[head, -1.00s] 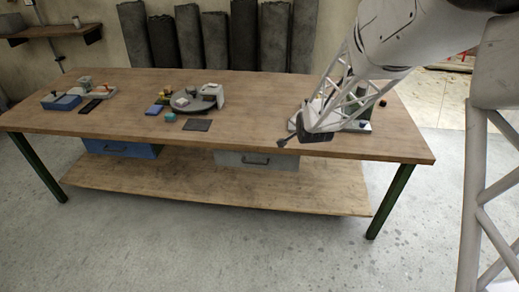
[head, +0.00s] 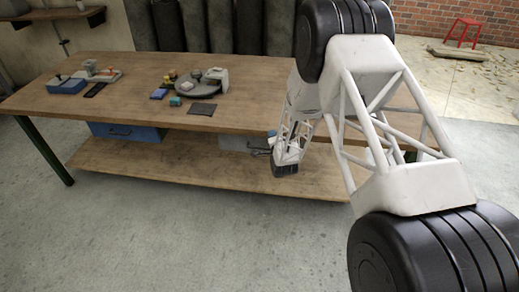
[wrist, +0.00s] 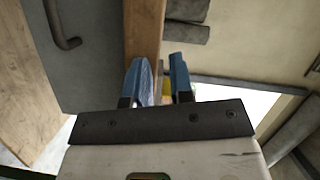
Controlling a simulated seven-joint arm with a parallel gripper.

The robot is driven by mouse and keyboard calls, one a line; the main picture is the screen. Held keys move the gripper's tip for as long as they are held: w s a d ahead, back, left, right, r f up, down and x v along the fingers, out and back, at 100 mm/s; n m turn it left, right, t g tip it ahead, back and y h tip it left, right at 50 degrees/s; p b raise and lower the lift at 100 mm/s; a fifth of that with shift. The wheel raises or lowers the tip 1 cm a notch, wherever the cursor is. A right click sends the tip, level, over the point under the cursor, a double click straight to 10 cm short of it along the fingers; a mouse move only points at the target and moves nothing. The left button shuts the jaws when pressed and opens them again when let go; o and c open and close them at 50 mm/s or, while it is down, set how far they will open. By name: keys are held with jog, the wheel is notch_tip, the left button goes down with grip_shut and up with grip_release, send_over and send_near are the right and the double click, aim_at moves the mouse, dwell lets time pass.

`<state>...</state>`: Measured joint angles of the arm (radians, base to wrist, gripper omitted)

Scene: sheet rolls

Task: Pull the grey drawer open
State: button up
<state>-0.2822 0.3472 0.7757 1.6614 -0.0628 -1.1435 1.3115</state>
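The grey drawer (head: 234,142) hangs under the tabletop, and its front appears shut. In the head view my arm covers its right part. In the wrist view the drawer front (wrist: 95,60) fills the upper left, with a dark bar handle (wrist: 62,28) near the top edge. My gripper (wrist: 160,75) has two blue fingers standing apart with nothing between them. The handle lies to the left of the fingers, not between them. In the head view my gripper (head: 262,152) is small, at the drawer's right part; whether it touches cannot be told.
The wooden table (head: 120,75) carries a turntable (head: 192,86) with small parts, a blue box (head: 66,86) and a dark plate (head: 202,109). A blue drawer (head: 128,132) hangs at left. A lower shelf (head: 190,170) lies beneath. The floor in front is clear.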

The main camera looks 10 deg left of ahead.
jog(key=m+t+y, duration=0.2)
send_near(259, 148)
jog(key=w+r, duration=0.1)
jog(key=w, duration=0.2)
jog(key=shift+s+a+f, duration=0.3)
jog(key=shift+f, duration=0.35)
jog(key=shift+w, duration=0.1)
jog(key=shift+x, duration=3.85)
jog(key=shift+r, duration=0.1)
grip_shut()
